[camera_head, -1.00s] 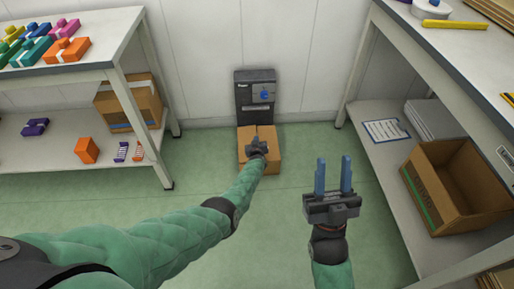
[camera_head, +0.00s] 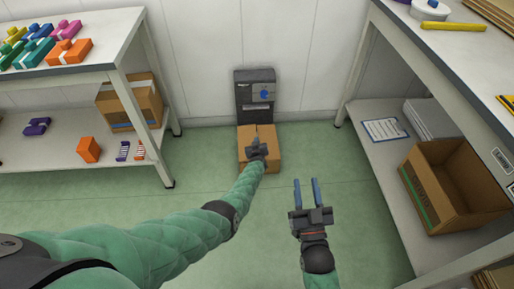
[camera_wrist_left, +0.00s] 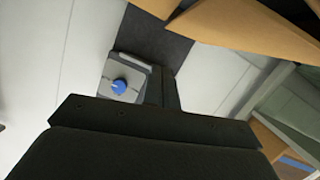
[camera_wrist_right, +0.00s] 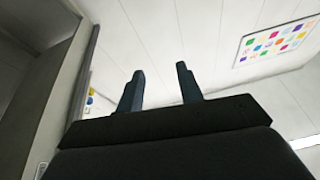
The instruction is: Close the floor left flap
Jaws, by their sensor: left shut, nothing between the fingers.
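A cardboard box (camera_head: 270,145) stands on the floor by the back wall. My left gripper (camera_head: 256,140) is over its left part and hides some of its top. I cannot tell from the head view how its left flap lies. In the left wrist view, tan cardboard panels (camera_wrist_left: 218,22) show at the top, beyond the fingers; I cannot tell which panel is the left flap. The left fingers (camera_wrist_left: 160,88) are together with nothing between them. My right gripper (camera_head: 306,181) is open and empty, well right of the box; its fingers (camera_wrist_right: 160,75) stand apart.
A dark unit with a blue knob (camera_head: 265,94) stands directly behind the box. A shelved table (camera_head: 130,75) is at the left, and another (camera_head: 375,60) at the right holds an open cardboard box (camera_head: 430,205).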

